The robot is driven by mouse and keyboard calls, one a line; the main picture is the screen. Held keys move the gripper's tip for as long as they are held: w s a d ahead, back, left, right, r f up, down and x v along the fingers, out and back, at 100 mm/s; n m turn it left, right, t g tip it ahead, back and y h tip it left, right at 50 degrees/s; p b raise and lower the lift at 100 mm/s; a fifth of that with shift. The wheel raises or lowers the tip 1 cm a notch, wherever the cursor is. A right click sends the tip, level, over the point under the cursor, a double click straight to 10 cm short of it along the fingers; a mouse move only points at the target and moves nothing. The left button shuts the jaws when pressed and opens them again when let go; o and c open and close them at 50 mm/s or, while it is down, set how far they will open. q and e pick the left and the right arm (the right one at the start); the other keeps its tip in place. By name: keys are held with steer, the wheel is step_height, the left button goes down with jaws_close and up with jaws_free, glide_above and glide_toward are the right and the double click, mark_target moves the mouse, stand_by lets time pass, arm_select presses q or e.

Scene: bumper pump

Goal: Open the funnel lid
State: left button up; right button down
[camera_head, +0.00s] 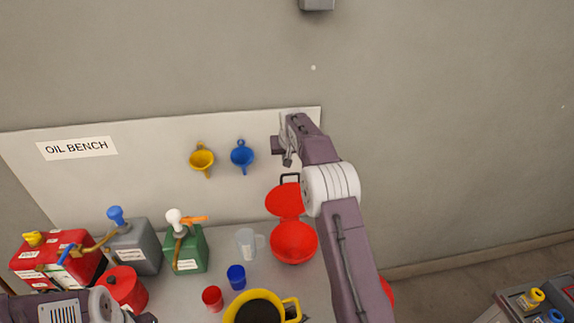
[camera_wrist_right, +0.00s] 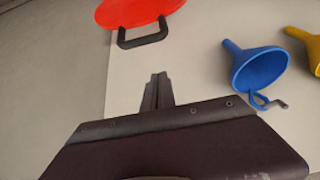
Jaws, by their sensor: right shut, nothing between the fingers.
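The red funnel (camera_head: 294,242) stands on the bench with its round mouth facing up. Its red lid (camera_head: 285,201) is swung up and back from the mouth, towards the wall, with a dark handle (camera_head: 290,178) at its top edge. The lid (camera_wrist_right: 135,10) and handle (camera_wrist_right: 143,32) also show at the top of the right wrist view. My right gripper (camera_head: 287,158) is shut and empty, above the handle near the back panel and apart from it. Its shut fingertips (camera_wrist_right: 158,82) show below the handle in the wrist view. My left gripper is out of view.
A yellow funnel (camera_head: 201,160) and a blue funnel (camera_head: 242,156) hang on the back panel. Oil cans, a clear jug (camera_head: 246,243), small red and blue cups and a yellow container (camera_head: 262,308) crowd the bench left of the red funnel. My right forearm hides the bench's right side.

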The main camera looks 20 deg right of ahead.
mark_target(287, 184)
steer(key=s+f, duration=0.2)
steer(key=shift+s+a+f, duration=0.2)
steer(key=shift+a+f, duration=0.1)
steer(key=shift+a, duration=0.05)
steer(key=shift+s+a+f, duration=0.1)
stand_by(0.3)
